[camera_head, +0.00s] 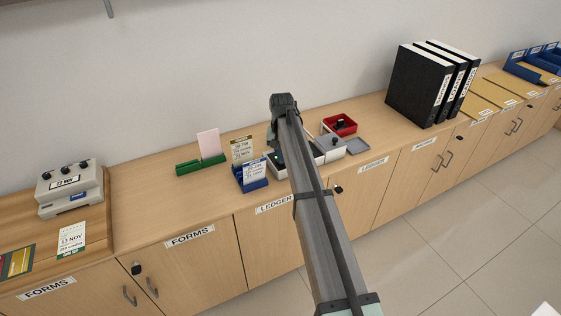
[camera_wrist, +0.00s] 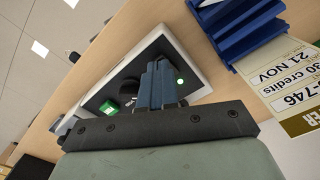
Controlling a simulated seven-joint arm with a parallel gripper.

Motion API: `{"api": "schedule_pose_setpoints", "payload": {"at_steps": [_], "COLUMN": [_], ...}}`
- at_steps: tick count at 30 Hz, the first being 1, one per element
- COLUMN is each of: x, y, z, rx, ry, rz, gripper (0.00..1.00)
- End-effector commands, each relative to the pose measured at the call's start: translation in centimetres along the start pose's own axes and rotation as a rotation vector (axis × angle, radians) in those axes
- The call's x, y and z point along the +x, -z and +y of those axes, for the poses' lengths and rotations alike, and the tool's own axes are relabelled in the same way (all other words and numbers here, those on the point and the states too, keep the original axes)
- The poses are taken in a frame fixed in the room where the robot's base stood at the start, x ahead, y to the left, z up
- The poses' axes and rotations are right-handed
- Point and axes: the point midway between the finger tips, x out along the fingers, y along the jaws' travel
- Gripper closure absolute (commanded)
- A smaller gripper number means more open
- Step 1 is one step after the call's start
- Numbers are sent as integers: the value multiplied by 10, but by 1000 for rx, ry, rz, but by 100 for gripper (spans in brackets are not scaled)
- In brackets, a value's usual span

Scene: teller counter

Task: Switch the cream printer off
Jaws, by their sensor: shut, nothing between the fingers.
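A pale, cream-white box with a dark top panel (camera_wrist: 110,93), which looks like the printer, sits on the counter. In the head view its left part (camera_head: 282,170) shows beside my arm, with a small green light; the arm hides the rest. In the wrist view its panel carries a black round knob (camera_wrist: 126,89), a green button (camera_wrist: 109,107) and a lit green spot (camera_wrist: 181,82). My gripper (camera_wrist: 160,68) is shut and empty, its fingers over the panel between the knob and the lit spot. I cannot tell whether they touch it.
A blue holder (camera_head: 252,176) with a card stands close left of the box. A pale device with a black knob (camera_head: 332,149), a grey tray (camera_head: 357,146) and a red tray (camera_head: 345,131) are to the right. A pale device with several knobs (camera_head: 70,188) is far left.

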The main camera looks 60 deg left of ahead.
Motion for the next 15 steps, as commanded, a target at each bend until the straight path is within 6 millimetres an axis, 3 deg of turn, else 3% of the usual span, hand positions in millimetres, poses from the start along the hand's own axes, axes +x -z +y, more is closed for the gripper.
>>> {"api": "schedule_pose_setpoints", "payload": {"at_steps": [15], "x": [6], "y": [0], "z": [0], "rx": [0], "ry": [0], "rz": [0], "gripper": [100]}}
